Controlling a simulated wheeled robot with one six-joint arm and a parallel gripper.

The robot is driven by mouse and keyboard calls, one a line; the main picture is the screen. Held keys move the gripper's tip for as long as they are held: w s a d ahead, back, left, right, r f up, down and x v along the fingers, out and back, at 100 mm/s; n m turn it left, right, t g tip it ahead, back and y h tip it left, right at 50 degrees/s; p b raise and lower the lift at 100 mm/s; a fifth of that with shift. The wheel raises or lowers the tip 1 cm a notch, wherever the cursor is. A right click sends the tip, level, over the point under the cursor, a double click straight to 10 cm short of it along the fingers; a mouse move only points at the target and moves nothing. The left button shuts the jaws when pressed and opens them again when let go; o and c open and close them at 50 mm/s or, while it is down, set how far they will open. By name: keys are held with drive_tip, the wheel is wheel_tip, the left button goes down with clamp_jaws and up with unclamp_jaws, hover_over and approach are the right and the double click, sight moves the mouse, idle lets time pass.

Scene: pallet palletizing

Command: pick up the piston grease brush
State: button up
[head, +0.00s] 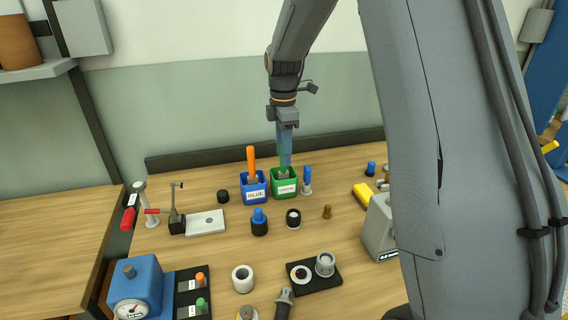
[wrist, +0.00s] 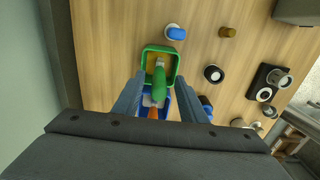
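The piston grease brush (head: 281,158) stands in a green square container (head: 285,190) with a white label, its green handle up. In the wrist view the green handle (wrist: 160,80) rises between the two fingers of my gripper (wrist: 160,84), with gaps on both sides. My gripper (head: 286,158) is open and points down over the green container, its fingers at the handle's height. The lower part of the brush is partly hidden inside the container.
A blue container (head: 255,192) labelled GLUE, with an orange-handled brush (head: 251,158), stands close on the left. A blue-capped part (head: 307,180) is just to the right. A low ledge (head: 215,159) runs behind.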

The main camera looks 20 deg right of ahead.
sight(283, 176)
drive_tip(key=shift+a+f+p, duration=0.1)
drive_tip(key=shift+f+p, duration=0.5)
drive_tip(key=shift+f, duration=1.2)
clamp_jaws()
drive_tip(key=shift+r, duration=0.15)
wheel_tip(283, 176, up, 10)
drive_tip(key=b, duration=0.3)
